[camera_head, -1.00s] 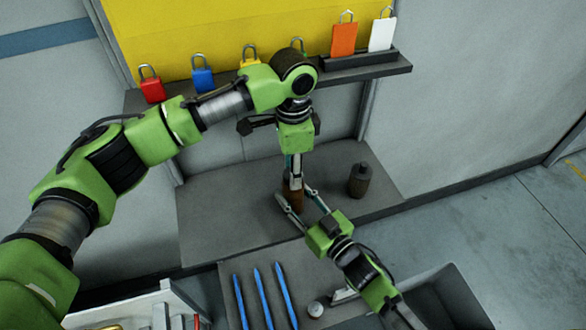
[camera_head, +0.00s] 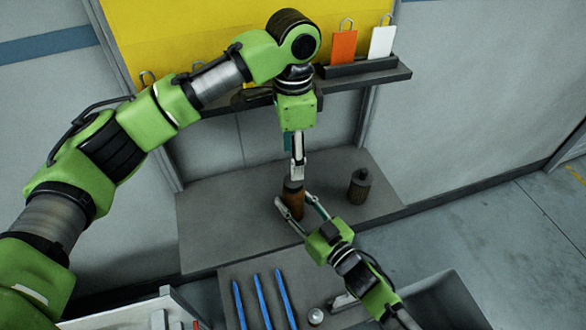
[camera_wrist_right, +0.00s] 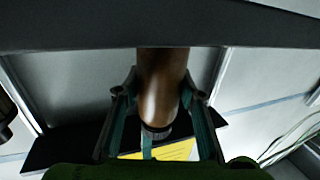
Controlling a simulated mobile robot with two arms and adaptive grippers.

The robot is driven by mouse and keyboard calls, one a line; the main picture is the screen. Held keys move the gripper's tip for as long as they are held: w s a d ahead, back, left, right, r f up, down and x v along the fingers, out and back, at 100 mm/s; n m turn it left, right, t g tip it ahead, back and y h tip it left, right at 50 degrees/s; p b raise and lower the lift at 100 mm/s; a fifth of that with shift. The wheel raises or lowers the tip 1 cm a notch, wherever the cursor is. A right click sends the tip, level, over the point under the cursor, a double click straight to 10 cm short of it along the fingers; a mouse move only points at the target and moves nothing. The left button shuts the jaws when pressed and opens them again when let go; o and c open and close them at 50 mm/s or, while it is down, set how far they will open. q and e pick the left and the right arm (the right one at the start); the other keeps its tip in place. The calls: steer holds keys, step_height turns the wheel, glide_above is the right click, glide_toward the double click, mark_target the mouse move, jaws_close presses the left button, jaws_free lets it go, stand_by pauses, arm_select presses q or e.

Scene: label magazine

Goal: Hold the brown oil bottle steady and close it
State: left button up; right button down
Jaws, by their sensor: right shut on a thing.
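The brown oil bottle (camera_head: 294,203) stands upright on the grey worktop; it also shows in the right wrist view (camera_wrist_right: 160,88), inverted in the picture. A dark cap or collar (camera_wrist_right: 156,133) shows at its top end. My right gripper (camera_head: 293,206) is shut on the bottle's body from the front right, a finger on each side in the right wrist view (camera_wrist_right: 158,98). My left gripper (camera_head: 297,176) points straight down just above the bottle's top. Its fingers are seen edge-on, so their opening and any contact with the cap are unclear.
A second dark bottle (camera_head: 359,187) stands to the right on the worktop (camera_head: 225,225). Behind is a shelf (camera_head: 365,79) with orange (camera_head: 343,47) and white (camera_head: 382,41) tags.

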arm_select(q)
steer(key=shift+r, duration=2.25)
arm_select(e)
steer(key=c, duration=1.3)
jaws_free()
steer(key=shift+o, duration=0.2)
steer(key=shift+s, duration=0.1)
steer(key=v, duration=1.2)
